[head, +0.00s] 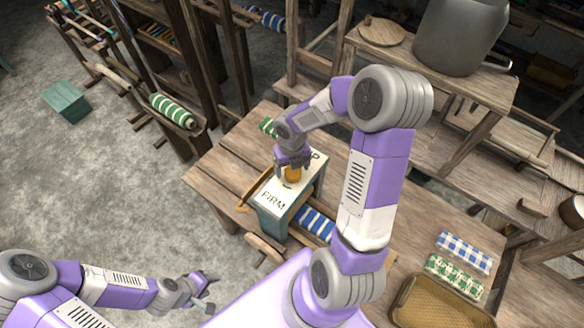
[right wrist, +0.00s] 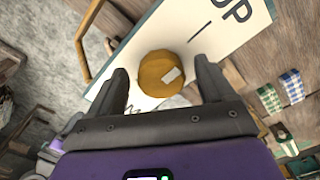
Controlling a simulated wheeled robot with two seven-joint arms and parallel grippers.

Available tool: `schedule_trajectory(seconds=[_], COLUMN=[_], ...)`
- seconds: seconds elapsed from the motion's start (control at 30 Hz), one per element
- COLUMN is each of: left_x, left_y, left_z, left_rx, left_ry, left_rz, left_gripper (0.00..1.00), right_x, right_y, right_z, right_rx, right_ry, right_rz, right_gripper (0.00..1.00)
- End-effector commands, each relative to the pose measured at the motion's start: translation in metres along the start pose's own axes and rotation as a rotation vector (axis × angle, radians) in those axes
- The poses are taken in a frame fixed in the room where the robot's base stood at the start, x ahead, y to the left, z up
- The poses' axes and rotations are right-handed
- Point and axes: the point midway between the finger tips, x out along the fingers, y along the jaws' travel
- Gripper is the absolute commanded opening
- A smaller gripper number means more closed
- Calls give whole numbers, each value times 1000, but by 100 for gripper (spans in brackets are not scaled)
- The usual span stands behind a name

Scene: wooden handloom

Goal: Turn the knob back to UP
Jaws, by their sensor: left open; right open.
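A round orange-yellow knob (right wrist: 158,78) with a small white mark sits on a white panel (head: 270,197) atop a teal box (head: 272,226). The panel reads FIRM at its near end and UP (right wrist: 238,12) at its far end, where the P shows beside my gripper in the head view. In the right wrist view the white mark lies right of the knob's centre, not in line with the UP tick. My right gripper (head: 292,165) is open over the knob, one finger on each side; contact is unclear. My left gripper (head: 207,290) is open, away from the box.
The box stands on a wooden table (head: 220,160). Blue-striped cloth (head: 316,224) lies beside it. A woven tray (head: 440,305) and folded checked cloths (head: 464,252) are at the right. A grey pot (head: 458,35) stands on a shelf behind.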

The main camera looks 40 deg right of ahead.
Motion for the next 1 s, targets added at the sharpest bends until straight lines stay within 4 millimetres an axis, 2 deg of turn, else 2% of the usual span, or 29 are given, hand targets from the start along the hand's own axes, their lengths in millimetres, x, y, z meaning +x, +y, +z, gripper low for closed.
schedule_trajectory(seconds=[0.2, 0.4, 1.0], left_x=[1, 1, 1], left_y=[0, 0, 0], left_z=[0, 0, 0], left_rx=[0, 0, 0], left_ry=[0, 0, 0], left_rz=[0, 0, 0], left_gripper=[49, 49, 49], right_x=[-39, -61, -65], right_y=[0, 0, 0], right_z=[1, 0, 0], right_rx=[2, 1, 0], right_ry=[-6, -2, -1], right_rz=[0, 0, 0], right_gripper=[82, 82, 82])
